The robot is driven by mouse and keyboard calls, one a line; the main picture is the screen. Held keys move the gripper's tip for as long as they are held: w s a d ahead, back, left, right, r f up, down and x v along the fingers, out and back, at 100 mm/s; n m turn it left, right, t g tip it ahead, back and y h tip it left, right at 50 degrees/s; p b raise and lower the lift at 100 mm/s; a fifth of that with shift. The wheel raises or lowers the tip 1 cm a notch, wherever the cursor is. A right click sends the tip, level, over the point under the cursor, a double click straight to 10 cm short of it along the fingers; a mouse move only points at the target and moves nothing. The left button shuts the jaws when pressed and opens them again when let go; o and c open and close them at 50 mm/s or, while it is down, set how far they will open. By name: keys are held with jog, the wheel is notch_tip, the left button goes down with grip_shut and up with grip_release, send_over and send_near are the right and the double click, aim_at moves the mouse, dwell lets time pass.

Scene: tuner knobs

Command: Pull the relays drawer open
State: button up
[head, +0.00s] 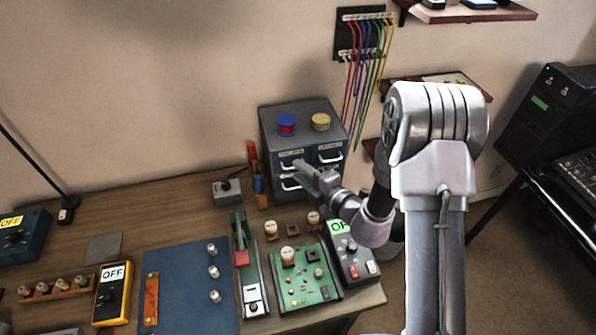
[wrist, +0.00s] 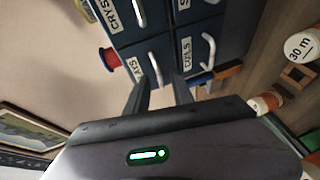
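The grey-blue drawer cabinet (head: 309,116) stands at the back of the bench. In the wrist view, which is turned sideways, a partly hidden label (wrist: 135,70) ends in "AYS", on what appears to be the relays drawer. Its pale bar handle (wrist: 155,67) lies between the tips of my gripper (wrist: 161,84). The fingers are apart, and I cannot tell whether either touches the handle. In the head view my gripper (head: 308,172) is at the cabinet's left column, partly covering the drawer fronts. The drawers look closed.
Neighbouring drawers are labelled CRYSTALS (wrist: 109,15) and COILS (wrist: 186,52). Blue (head: 287,124) and yellow (head: 320,121) round knobs or spools sit on the cabinet. A small grey switch box (head: 227,192) is left of it. Panels and loose knobs cover the bench front.

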jog(key=shift+x, duration=0.85)
grip_shut()
dwell(0.8)
